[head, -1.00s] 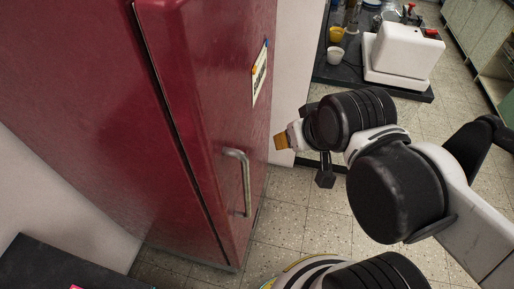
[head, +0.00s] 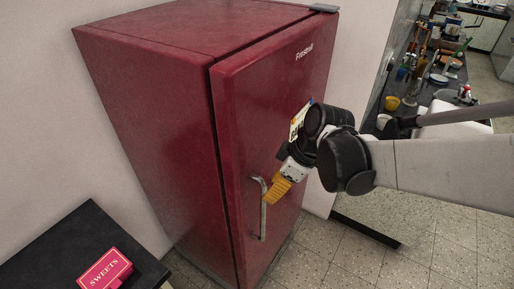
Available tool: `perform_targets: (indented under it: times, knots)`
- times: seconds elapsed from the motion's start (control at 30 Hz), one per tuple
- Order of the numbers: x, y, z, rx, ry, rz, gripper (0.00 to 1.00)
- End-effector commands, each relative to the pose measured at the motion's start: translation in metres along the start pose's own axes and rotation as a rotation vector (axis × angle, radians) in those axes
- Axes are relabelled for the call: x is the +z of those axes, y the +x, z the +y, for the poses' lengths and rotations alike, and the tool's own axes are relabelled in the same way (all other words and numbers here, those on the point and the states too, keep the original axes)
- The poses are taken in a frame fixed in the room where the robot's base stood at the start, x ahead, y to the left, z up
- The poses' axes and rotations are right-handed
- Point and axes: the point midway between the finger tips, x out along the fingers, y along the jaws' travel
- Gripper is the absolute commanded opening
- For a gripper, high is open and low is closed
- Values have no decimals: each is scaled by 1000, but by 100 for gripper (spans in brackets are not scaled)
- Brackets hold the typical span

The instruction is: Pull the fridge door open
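The red fridge (head: 160,125) stands against the wall in the head view. Its door (head: 290,110) faces right and looks closed, with a narrow dark seam along its edge. The metal handle (head: 263,220) is a vertical bar on the lower part of the door, near the seam. My gripper (head: 277,191) is at the upper part of the handle, with its yellow-orange finger pads overlapping the bar in the picture. I cannot tell whether the pads touch the bar or whether the fingers are closed on it.
A black table (head: 60,245) with a pink SWEETS box (head: 105,270) stands at the lower left. A dark counter (head: 372,125) with cups and several utensils is at the upper right. Tiled floor (head: 390,268) lies open in front of the door.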

Motion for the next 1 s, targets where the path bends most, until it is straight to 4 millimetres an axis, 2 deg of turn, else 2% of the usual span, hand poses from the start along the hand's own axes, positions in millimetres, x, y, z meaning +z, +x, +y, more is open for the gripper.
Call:
perform_targets:
  times: [0.03, 0.1, 0.3, 0.5, 0.77, 0.8, 0.87, 0.9, 1.0]
  knots:
    - [1, 15, 0, -1, -2, 0, 38]
    - [1, 29, 0, -1, -1, 0, 38]
    - [1, 61, 0, 0, 1, 0, 38]
    - [0, 72, 0, 1, 2, 0, 38]
    - [0, 72, 0, 1, 2, 0, 36]
    - [0, 72, 0, 1, 2, 0, 24]
    - [0, 72, 0, 1, 2, 0, 6]
    - [0, 72, 0, 1, 2, 0, 0]
    - [0, 72, 0, 1, 3, 0, 0]
